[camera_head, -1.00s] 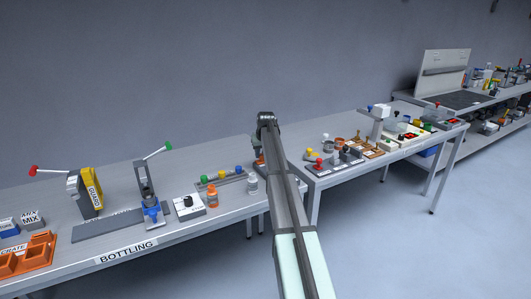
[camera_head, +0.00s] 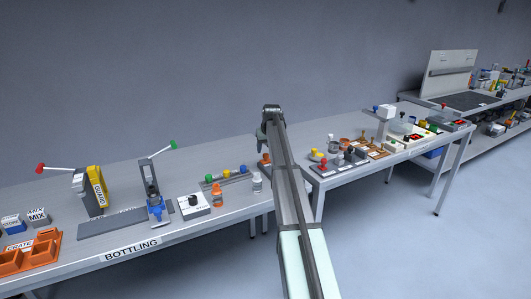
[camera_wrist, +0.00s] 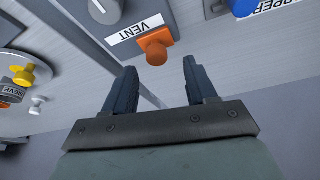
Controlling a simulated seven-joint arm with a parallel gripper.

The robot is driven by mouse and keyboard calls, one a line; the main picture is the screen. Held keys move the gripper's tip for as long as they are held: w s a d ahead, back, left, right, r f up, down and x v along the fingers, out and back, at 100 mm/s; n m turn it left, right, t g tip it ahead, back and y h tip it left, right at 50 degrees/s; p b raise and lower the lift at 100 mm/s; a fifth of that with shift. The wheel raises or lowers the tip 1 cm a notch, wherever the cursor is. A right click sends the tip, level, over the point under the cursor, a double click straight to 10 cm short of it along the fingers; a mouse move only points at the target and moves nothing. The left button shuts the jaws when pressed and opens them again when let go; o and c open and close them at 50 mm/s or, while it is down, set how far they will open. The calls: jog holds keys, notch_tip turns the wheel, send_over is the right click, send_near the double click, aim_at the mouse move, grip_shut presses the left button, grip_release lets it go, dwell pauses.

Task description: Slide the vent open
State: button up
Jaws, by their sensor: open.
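The vent is marked by a white VENT label (camera_wrist: 135,28) on a grey panel in the wrist view. An orange knob (camera_wrist: 155,50) sits beside the label, with a small square orange base behind it. My gripper (camera_wrist: 160,66) is open and empty, its two dark fingers apart, one on each side of the knob's line. The knob shows just ahead of the gap, and I cannot tell exactly how far. In the head view my gripper (camera_head: 268,120) is at the far end of my arm, small and dark. The vent cannot be made out there.
A blue knob (camera_wrist: 243,8) by a partly cut-off label is at the wrist view's top right. A grey round knob (camera_wrist: 104,10) is at its top left. Yellow and orange parts (camera_wrist: 22,75) lie left. The bottling table (camera_head: 105,225) is left of my arm.

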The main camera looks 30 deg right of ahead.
jog(key=d+v, duration=0.1)
jog(key=v, duration=0.9)
jog(key=shift+a, duration=0.5)
jog(key=shift+s, duration=0.1)
jog(key=s+a+f+m+g+y, duration=0.2)
jog(key=s+a+f+m+y, duration=0.2)
jog(key=s+a+f+m, duration=0.6)
jog(key=s+a+f+m+g+y, duration=0.1)
jog(key=s+a+f+m+y, duration=0.4)
jog(key=s+a, duration=0.85)
jog(key=s+a+f+n+g+h, duration=0.1)
jog(key=s+a+f+n, duration=0.3)
jog(key=f, duration=0.7)
jog(key=s+a+f+n+g+h, duration=0.1)
jog(key=s+a+f+g+h, duration=0.15)
jog(key=s+f, duration=0.55)
jog(key=s+a+f+n+g, duration=0.1)
jog(key=s+a+f+n, duration=0.2)
jog(key=f, duration=1)
jog(key=s+f+n+g+h, duration=0.1)
jog(key=s+f+n, duration=0.2)
jog(key=s, duration=0.6)
jog(key=s+a+f+n+g+h, duration=0.1)
jog(key=s+f+n+h, duration=0.1)
jog(key=s+f, duration=0.6)
jog(key=s+a+f+n+g+h, duration=0.1)
jog(key=s+f+n, duration=0.3)
jog(key=s, duration=0.6)
jog(key=shift+s+f+n, duration=0.3)
jog(key=shift+f, duration=0.45)
